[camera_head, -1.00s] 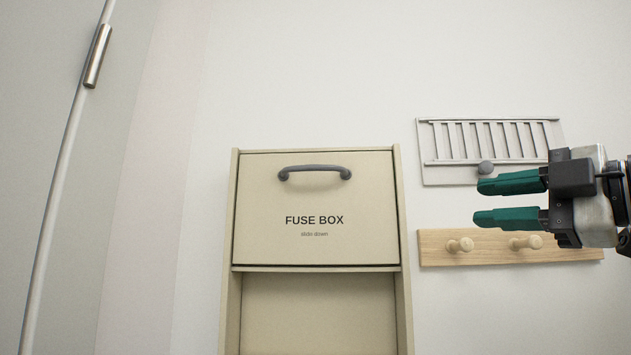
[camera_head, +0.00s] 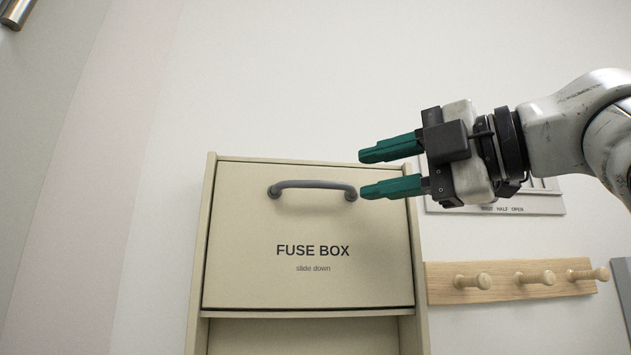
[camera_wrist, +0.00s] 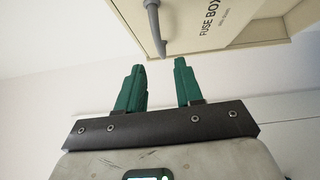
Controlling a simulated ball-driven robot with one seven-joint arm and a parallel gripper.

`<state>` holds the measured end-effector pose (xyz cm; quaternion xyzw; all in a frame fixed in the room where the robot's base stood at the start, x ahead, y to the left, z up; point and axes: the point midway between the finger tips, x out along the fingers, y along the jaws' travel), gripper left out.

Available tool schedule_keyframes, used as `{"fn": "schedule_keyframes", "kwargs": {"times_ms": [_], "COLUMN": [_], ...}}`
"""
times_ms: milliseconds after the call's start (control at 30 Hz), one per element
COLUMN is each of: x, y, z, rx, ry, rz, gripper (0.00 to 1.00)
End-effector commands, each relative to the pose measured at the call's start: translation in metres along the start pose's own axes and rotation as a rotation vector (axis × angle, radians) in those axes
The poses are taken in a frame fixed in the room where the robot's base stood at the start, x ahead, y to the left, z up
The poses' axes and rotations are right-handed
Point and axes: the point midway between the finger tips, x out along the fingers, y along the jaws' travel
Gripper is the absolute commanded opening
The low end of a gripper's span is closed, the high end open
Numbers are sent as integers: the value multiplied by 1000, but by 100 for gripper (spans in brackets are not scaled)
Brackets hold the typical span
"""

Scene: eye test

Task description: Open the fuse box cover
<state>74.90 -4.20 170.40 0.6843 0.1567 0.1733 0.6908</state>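The fuse box cover (camera_head: 312,230) is a beige panel at the top of a beige box, labelled "FUSE BOX" and "slide down". It sits at the top of its frame. A grey bow handle (camera_head: 312,185) runs across its upper part. The handle also shows at the top of the wrist view (camera_wrist: 154,20). My gripper (camera_head: 362,174) has green fingers, held apart with nothing between them. It is at the right end of the handle, pointing left. In the wrist view the handle's end is beyond the fingertips (camera_wrist: 158,62); I see no contact.
A wooden peg rail (camera_head: 530,279) is on the wall right of the box. A metal handle (camera_head: 15,12) shows at the top left. The wall left of the box is clear.

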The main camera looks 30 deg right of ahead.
Motion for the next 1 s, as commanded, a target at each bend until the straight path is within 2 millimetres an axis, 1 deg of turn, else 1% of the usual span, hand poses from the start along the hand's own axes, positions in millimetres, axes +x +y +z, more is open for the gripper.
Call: {"fn": "schedule_keyframes", "kwargs": {"times_ms": [33, 200, 300, 433, 600, 867, 1000], "x": [10, 42, 58, 73, 82, 84, 83], "y": [2, 2, 2, 2, 0, 0, 0], "z": [-1, 0, -1, 0, 0, 0, 0], "rx": [2, 2, 1, 2, 1, 1, 1], "ry": [3, 2, 2, 2, 1, 1, 1], "rz": [-3, -2, -2, -1, 0, 0, 0], "gripper": [36, 36, 36, 36, 36, 36, 24]}}
